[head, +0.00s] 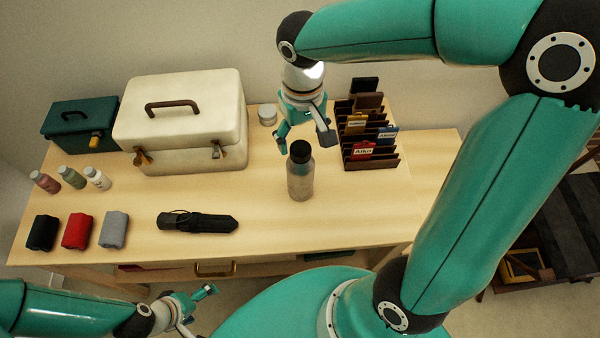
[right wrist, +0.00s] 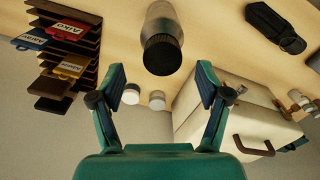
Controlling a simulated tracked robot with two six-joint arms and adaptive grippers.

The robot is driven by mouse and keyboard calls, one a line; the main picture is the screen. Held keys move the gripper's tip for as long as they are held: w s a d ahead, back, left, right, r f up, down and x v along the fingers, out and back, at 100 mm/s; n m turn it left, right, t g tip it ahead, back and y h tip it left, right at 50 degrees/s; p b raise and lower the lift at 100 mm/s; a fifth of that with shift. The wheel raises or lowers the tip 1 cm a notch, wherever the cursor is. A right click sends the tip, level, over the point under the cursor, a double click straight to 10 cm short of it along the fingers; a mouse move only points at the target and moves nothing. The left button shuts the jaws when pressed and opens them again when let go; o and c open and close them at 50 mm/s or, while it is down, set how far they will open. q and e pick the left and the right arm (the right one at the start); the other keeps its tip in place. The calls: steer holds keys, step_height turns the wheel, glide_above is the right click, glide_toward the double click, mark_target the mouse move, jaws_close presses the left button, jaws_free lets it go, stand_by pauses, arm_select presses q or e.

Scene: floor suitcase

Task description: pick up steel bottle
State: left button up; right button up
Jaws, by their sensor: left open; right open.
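The steel bottle (head: 300,178) stands upright on the wooden table, grey with a black cap. In the right wrist view the bottle (right wrist: 162,25) is at the top middle, its black cap towards the camera, beyond the open fingers. My right gripper (head: 306,138) is open and empty, pointing down above and behind the bottle; its fingers also show in the right wrist view (right wrist: 160,92). I cannot tell the exact gap to the cap. My left gripper (head: 197,308) is open and empty, low in front of the table at the lower left.
A white case (head: 180,115) and a green toolbox (head: 80,125) stand at the left back. A dark card rack (head: 370,145) is right of the bottle.

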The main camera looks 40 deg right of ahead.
mark_target(300, 148)
step_height(300, 148, down, 4)
steer(key=shift+a+f, duration=0.15)
steer(key=shift+f, duration=0.1)
jaws_close()
stand_by(0.4)
